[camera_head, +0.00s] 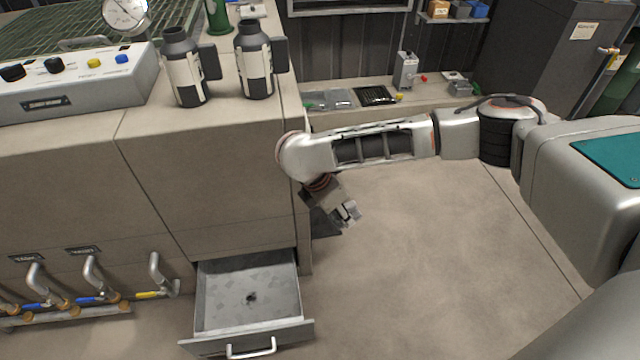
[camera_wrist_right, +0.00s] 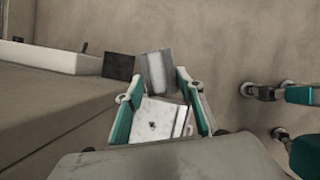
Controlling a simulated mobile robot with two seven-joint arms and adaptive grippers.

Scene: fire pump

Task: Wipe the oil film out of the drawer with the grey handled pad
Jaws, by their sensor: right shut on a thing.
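The open drawer (camera_head: 298,290) sticks out low from the cabinet front in the head view, with a bar handle on its front. Its grey floor shows patchy marks and one dark spot, the oil film (camera_head: 250,298). In the right wrist view the drawer (camera_wrist_right: 165,108) shows between my fingers. My right gripper (camera_head: 348,213) hangs above and to the right of the drawer, beside the cabinet corner. It is shut on the grey handled pad (camera_wrist_right: 157,68), seen at the fingertips in the wrist view, clear of the drawer. My left gripper is out of view.
Two grey canisters (camera_head: 187,70) (camera_head: 253,62) and a control box (camera_head: 75,80) stand on the cabinet top. Pipe handles (camera_head: 93,275) project left of the drawer. A low bench (camera_head: 430,97) runs behind my right arm. The floor (camera_head: 430,270) right of the drawer is clear.

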